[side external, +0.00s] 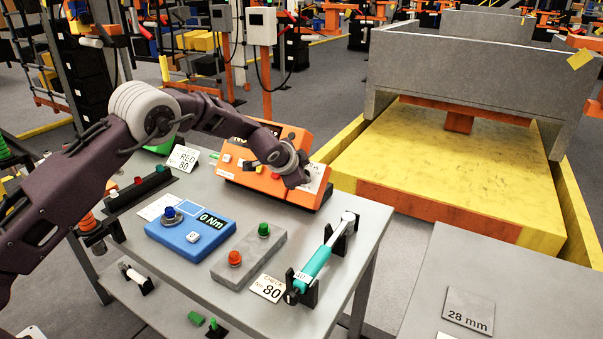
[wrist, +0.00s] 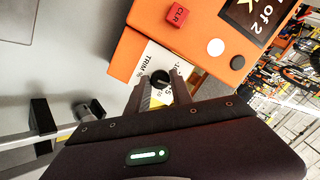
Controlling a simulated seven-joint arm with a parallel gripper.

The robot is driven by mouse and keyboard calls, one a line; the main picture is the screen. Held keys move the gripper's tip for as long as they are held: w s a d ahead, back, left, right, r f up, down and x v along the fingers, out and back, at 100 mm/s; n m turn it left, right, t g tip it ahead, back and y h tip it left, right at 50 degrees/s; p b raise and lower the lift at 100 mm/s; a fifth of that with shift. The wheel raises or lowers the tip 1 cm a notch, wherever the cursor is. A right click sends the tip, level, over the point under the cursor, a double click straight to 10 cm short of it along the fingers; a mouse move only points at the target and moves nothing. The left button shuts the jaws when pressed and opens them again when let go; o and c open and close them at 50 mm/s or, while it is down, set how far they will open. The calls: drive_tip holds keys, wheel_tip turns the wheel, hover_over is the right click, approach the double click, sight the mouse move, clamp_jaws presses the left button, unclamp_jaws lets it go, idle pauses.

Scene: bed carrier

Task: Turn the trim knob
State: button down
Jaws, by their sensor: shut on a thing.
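The orange control box (side external: 271,187) stands at the far side of the grey table. In the wrist view, its white TRIM % label (wrist: 152,58) lies under a small black round trim knob (wrist: 160,77). My gripper (wrist: 161,88) is at the knob, with one finger on each side of it, shut on it. In the side view my gripper (side external: 301,181) reaches the right end of the box and hides the knob there. Part of the label's scale is hidden by my fingers.
The box carries a red CLR button (wrist: 177,14), a white button (wrist: 215,47) and a display (wrist: 250,14). A blue 0 Nm unit (side external: 190,235), a grey two-button box (side external: 247,257) and a teal torque wrench (side external: 317,262) on black holders stand nearer on the table.

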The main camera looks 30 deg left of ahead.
drive_tip(key=shift+m, duration=0.9)
drive_tip(key=c, duration=1.1)
unclamp_jaws()
drive_tip(key=shift+c, duration=0.2)
drive_tip(key=v, duration=0.7)
